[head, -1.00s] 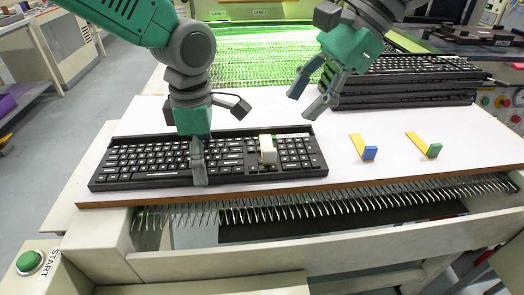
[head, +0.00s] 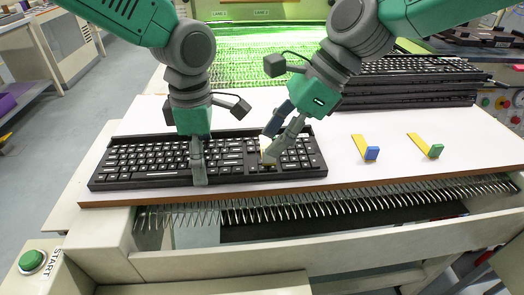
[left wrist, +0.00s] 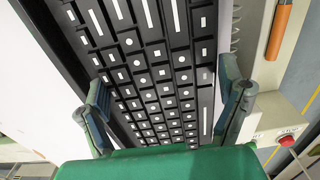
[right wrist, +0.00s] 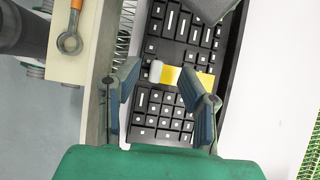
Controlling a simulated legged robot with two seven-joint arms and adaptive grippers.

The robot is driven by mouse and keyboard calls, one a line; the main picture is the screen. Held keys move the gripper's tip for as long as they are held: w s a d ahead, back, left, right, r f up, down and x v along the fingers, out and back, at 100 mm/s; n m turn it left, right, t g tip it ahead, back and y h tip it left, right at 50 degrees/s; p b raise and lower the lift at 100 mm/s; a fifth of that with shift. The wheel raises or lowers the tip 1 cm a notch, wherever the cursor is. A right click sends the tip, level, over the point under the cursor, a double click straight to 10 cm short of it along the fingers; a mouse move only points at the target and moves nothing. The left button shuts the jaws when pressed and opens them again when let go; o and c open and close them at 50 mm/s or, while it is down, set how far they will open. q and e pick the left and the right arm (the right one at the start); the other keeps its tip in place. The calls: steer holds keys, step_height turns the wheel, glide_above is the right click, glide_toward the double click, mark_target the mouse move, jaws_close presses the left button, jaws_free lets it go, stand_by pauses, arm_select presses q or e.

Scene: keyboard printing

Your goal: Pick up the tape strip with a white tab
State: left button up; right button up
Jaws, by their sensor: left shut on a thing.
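The black keyboard (head: 130,165) lies on the white board near its front edge. My left gripper (head: 198,172) is shut on the keyboard, with its fingers at the two long edges; the left wrist view shows the keys (left wrist: 150,70) between them. The tape strip with a white tab is on the keyboard's right part. In the right wrist view its yellow strip (right wrist: 171,75) and white tab (right wrist: 156,71) show between the fingers. My right gripper (right wrist: 163,88) is open above it, with a gap between the fingers. In the head view the fingers mostly hide the tape.
Two more yellow strips lie at the right on the white board (head: 400,175), one with a blue tab (head: 371,153) and one with a green tab (head: 435,151). A stack of black keyboards (head: 410,85) stands behind. A row of metal pins (head: 330,200) runs below the front edge.

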steer(key=shift+x, duration=1.6)
jaws_close()
steer(key=shift+r, duration=0.1)
step_height(320, 180, up, 18)
step_height(320, 180, up, 9)
glide_above(264, 149)
steer(key=w, duration=0.2)
